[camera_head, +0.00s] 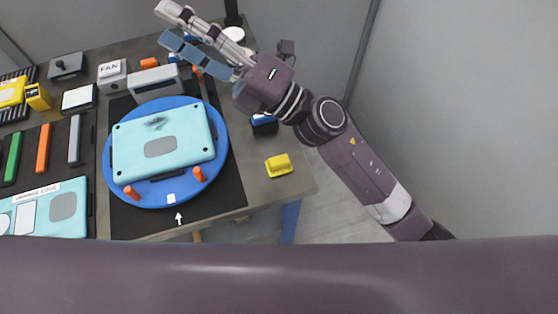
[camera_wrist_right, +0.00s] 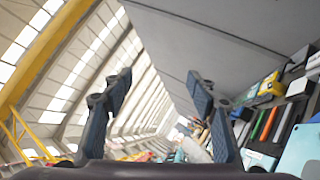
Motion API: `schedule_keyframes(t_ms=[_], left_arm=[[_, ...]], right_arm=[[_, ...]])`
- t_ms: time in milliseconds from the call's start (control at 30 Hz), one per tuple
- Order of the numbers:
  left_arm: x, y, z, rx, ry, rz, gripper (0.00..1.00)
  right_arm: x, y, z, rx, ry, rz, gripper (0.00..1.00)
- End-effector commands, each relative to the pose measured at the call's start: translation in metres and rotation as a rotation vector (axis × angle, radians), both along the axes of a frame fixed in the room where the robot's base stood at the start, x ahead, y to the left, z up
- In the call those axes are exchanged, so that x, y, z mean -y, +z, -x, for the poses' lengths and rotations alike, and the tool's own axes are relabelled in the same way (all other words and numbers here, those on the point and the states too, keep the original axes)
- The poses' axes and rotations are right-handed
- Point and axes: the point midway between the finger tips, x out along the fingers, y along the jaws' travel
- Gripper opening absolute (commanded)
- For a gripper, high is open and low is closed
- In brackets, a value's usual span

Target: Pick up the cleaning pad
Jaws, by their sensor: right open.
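A small yellow block (camera_head: 279,165), which looks like the cleaning pad, lies near the right edge of the table (camera_head: 255,190). I cannot read any marking on it. My right gripper (camera_head: 165,24) is raised above the far part of the table, well apart from the yellow block, with its fingers pointing to the upper left. In the right wrist view its two fingers (camera_wrist_right: 160,76) are spread with nothing between them. My left gripper is in neither view.
A light blue panel (camera_head: 190,145) with a dark smudge lies on a round blue turntable (camera_head: 221,160). A blue and black item (camera_head: 264,128) stands behind the yellow block. Coloured bars and boxes fill the left side. Bare tabletop surrounds the yellow block.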

Motion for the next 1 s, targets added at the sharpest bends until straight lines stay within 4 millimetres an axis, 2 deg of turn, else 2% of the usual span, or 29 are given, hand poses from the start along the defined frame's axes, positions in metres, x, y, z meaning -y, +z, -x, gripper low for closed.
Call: schedule_keyframes(t_ms=[33, 67, 100, 167, 233, 333, 400, 467, 500, 533, 600, 733, 833, 1000], left_arm=[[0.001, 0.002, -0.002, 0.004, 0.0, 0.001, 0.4], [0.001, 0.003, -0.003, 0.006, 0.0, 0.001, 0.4], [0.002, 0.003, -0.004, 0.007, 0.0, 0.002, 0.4], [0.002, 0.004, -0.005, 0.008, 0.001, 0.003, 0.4], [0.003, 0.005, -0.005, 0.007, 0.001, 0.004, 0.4], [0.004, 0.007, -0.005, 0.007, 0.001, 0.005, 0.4], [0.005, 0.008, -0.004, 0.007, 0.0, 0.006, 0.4], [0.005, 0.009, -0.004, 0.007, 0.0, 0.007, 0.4], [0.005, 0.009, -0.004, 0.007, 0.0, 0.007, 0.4], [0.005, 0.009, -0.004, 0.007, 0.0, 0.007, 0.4], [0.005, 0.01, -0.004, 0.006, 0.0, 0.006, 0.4], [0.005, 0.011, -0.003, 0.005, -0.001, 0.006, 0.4], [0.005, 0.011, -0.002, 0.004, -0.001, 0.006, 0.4], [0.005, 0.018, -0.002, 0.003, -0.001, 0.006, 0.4]], right_arm=[[-0.023, 0.003, 0.032, 0.155, 0.087, 0.091, 0.53], [-0.035, -0.001, 0.051, 0.246, 0.142, 0.148, 0.53], [-0.048, -0.012, 0.076, 0.366, 0.212, 0.23, 0.53], [-0.06, -0.036, 0.108, 0.538, 0.319, 0.361, 0.53], [-0.064, -0.075, 0.135, 0.729, 0.443, 0.526, 0.53], [-0.047, -0.138, 0.15, 0.973, 0.615, 0.786, 0.53], [-0.021, -0.18, 0.143, 1.118, 0.731, 0.981, 0.53], [0.007, -0.208, 0.127, 1.216, 0.82, 1.151, 0.53], [0.028, -0.223, 0.115, 1.267, 0.876, 1.259, 0.53], [0.043, -0.231, 0.105, 1.298, 0.913, 1.337, 0.53], [0.076, -0.241, 0.082, 1.351, 0.987, 1.503, 0.53], [0.122, -0.245, 0.05, 1.388, 1.078, 1.724, 0.53], [0.141, -0.244, 0.038, 1.392, 1.112, 1.809, 0.53], [0.147, -0.258, 0.035, 1.388, 1.127, 1.836, 0.53]])
